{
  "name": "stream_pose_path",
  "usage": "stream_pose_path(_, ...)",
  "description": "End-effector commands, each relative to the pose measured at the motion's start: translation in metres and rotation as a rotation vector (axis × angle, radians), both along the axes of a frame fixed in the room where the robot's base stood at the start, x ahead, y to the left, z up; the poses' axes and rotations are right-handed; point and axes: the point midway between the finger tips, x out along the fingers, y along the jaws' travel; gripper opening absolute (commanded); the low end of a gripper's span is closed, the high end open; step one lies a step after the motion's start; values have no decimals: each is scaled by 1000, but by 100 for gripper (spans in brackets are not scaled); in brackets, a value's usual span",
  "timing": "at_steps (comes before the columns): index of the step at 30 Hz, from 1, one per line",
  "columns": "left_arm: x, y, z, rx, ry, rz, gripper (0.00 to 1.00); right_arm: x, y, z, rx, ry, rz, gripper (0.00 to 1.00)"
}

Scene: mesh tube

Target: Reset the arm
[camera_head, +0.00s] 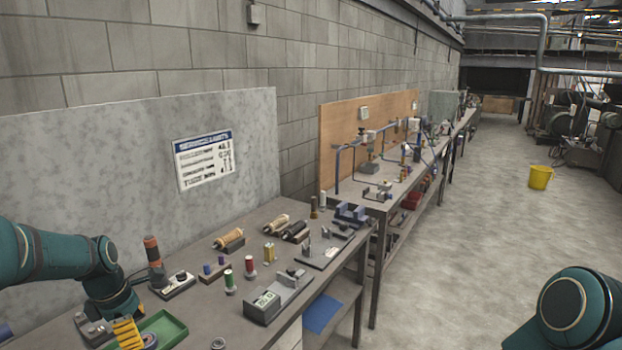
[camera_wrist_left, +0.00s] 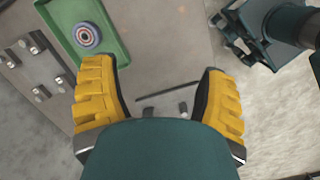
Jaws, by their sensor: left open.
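My left arm comes in from the left in the head view, bent downward over the near end of the workbench. A yellow finger of my left gripper (camera_head: 128,333) shows at the bottom left, beside a green tray (camera_head: 178,325). In the left wrist view the left gripper (camera_wrist_left: 158,82) is open, its two yellow fingers wide apart with nothing held between them. The green tray (camera_wrist_left: 118,40) lies at the upper left there, with a round ringed part (camera_wrist_left: 86,36) in it. My right arm (camera_head: 570,305) shows at the lower right of the head view; its gripper is out of frame.
The workbench (camera_head: 205,315) carries a grey boxed device (camera_head: 278,298), green and red spools (camera_head: 229,282), a device with an orange-topped post (camera_head: 155,262) and a blue vise (camera_head: 351,214). A grey panel stands behind. Open floor lies right, with a yellow bucket (camera_head: 539,178).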

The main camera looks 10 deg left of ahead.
Motion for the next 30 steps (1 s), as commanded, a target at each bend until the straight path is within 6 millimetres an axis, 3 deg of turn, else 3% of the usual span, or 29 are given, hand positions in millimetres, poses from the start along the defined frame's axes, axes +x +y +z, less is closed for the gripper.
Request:
stream_pose_path(1,3,-22,-38,-4,1,-109,73,-2,1,-12,1,4,4,47)
stream_pose_path(5,7,-68,-104,6,-47,-391,73,-4,2,-26,2,10,9,47)
stream_pose_path(10,-6,-134,-186,17,-121,-770,73,-8,3,-44,3,20,17,47)
stream_pose_path(14,-29,-184,-242,25,-188,-1061,73,-11,3,-59,4,27,21,47)
stream_pose_path(18,-69,-242,-298,38,-279,-1400,73,-14,5,-77,4,35,28,47)
stream_pose_path(21,-101,-275,-326,54,-349,-1619,73,-17,5,-88,5,41,33,47)
stream_pose_path(24,-126,-297,-341,72,-405,-1782,73,-18,6,-95,5,45,36,47)
stream_pose_path(30,-148,-314,-350,98,-461,-1931,73,-20,6,-100,5,48,39,47)
